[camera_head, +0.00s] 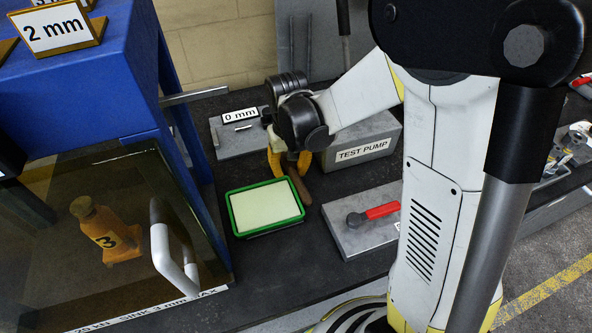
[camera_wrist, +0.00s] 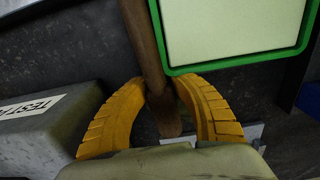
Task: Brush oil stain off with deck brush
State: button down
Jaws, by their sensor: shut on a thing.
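My gripper (camera_head: 289,166) is over the dark bench, fingers pointing down, between the green-rimmed tray and the grey TEST PUMP box. Its yellow fingers (camera_wrist: 163,88) are shut around a brown wooden handle (camera_wrist: 148,45), likely the deck brush's. The handle's lower end (camera_head: 299,190) shows below the fingers in the head view, beside the tray's right edge. No bristles or brush head can be made out. I cannot make out an oil stain in either view.
The green-rimmed tray (camera_head: 233,215) with a pale inside lies close by. The TEST PUMP box (camera_head: 340,160) stands to the right. A grey plate with a red-handled lever (camera_head: 381,211) lies in front. A blue frame (camera_head: 95,100) with a glass door and handle (camera_head: 165,255) bounds the left.

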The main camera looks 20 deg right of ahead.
aim_at(271, 178)
jog(key=shift+s+a, duration=0.1)
jog(key=shift+a, duration=0.7)
jog(key=c, duration=1.3)
grip_release()
jog(key=shift+a, duration=1.1)
jog(key=o, duration=0.5)
jog(key=shift+s+a+r, duration=0.1)
jog(key=shift+a+r, duration=0.05)
jog(key=shift+a, duration=0.8)
jog(key=shift+c, duration=0.2)
jog(key=shift+d, duration=0.15)
